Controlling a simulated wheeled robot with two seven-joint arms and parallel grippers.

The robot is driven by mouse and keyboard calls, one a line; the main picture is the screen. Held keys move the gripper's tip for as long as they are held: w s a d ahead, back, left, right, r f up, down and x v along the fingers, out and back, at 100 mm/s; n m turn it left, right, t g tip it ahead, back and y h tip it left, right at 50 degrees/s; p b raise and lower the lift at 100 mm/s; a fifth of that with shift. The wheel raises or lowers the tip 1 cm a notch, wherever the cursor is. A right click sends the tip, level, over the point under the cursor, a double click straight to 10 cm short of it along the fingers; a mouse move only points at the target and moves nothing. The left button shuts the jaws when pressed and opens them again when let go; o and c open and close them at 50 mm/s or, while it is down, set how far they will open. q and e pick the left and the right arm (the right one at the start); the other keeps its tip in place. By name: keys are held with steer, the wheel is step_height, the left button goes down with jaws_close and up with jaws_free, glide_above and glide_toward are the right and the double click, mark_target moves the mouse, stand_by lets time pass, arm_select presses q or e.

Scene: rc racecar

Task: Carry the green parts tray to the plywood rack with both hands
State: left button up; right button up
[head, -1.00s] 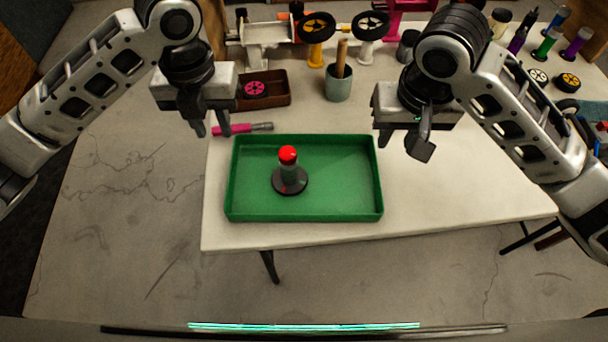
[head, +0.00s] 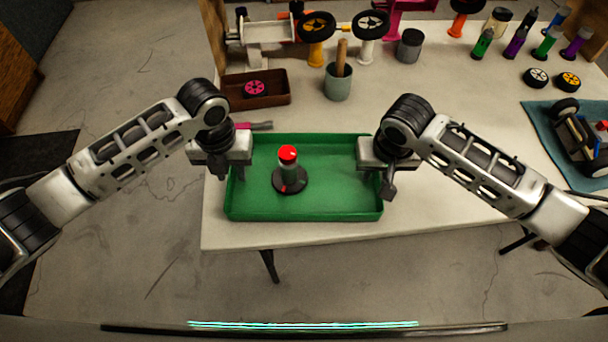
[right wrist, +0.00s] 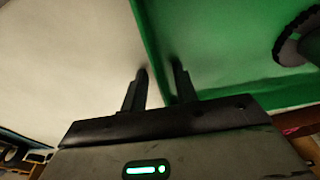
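The green parts tray (head: 330,208) lies flat on the pale table. A dark stand with a red ball top (head: 288,155) stands upright in it, left of the middle. My left gripper (head: 228,171) is at the tray's left wall, its fingers pointing down and partly hidden; it looks open. My right gripper (head: 378,178) is at the right wall. In the right wrist view its fingers (right wrist: 160,82) are apart, one on each side of the tray's green wall (right wrist: 149,50), with a gap showing. I do not make out the plywood rack clearly.
A car (head: 580,140) sits on a blue mat at the right.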

arm_select(q)
steer(key=shift+c, duration=0.3)
arm_select(e)
steer(key=shift+c, duration=0.3)
arm_select(q)
jaws_close()
arm_select(e)
jaws_close()
arm_select(q)
steer(key=shift+r, duration=0.1)
arm_select(e)
steer(key=shift+r, duration=0.1)
